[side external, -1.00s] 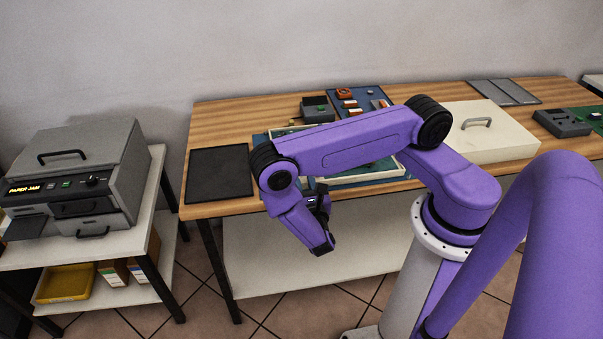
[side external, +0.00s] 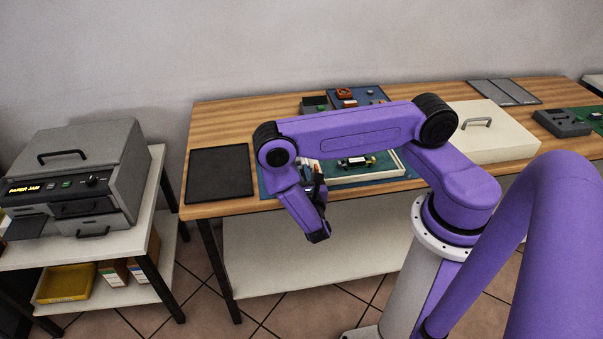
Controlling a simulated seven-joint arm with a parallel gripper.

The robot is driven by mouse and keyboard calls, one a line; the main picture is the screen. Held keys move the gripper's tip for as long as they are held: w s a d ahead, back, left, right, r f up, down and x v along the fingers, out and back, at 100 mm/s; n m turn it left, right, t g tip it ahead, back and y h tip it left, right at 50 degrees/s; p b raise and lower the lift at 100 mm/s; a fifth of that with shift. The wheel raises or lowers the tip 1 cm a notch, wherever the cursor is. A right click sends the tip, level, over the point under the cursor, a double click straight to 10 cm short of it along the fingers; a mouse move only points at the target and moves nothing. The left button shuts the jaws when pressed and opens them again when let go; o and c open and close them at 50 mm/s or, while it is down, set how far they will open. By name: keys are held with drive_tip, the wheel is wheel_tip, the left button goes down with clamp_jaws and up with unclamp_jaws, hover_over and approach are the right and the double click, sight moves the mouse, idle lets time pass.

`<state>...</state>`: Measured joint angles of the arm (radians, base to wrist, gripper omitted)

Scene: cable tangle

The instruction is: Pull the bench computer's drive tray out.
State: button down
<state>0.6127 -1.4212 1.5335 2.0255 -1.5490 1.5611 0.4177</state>
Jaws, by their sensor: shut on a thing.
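The bench computer (side external: 391,174) looks to be the shallow white-rimmed open case on the bench, with a green board and small parts inside. My arm passes in front of it and covers its back and left side. My gripper (side external: 318,238) points down in front of the bench's front edge, left of the open case in the picture. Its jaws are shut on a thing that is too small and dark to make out. I cannot pick out the drive tray, or tell whether it is what the jaws hold.
A black mat (side external: 220,174) lies clear at the bench's left end. A cream box with a handle (side external: 495,148) stands on the right. Small containers and parts (side external: 347,97) sit behind my arm. A grey machine reading "PAPER JAM" (side external: 95,155) stands on a separate table at left.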

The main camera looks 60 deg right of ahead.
drive_tip(key=shift+v, duration=1.65)
drive_tip(key=c, duration=1.4)
unclamp_jaws()
drive_tip(key=shift+o, duration=0.2)
drive_tip(key=v, duration=1.7)
drive_tip(key=shift+s, duration=0.15)
drive_tip(key=shift+a+r, duration=0.1)
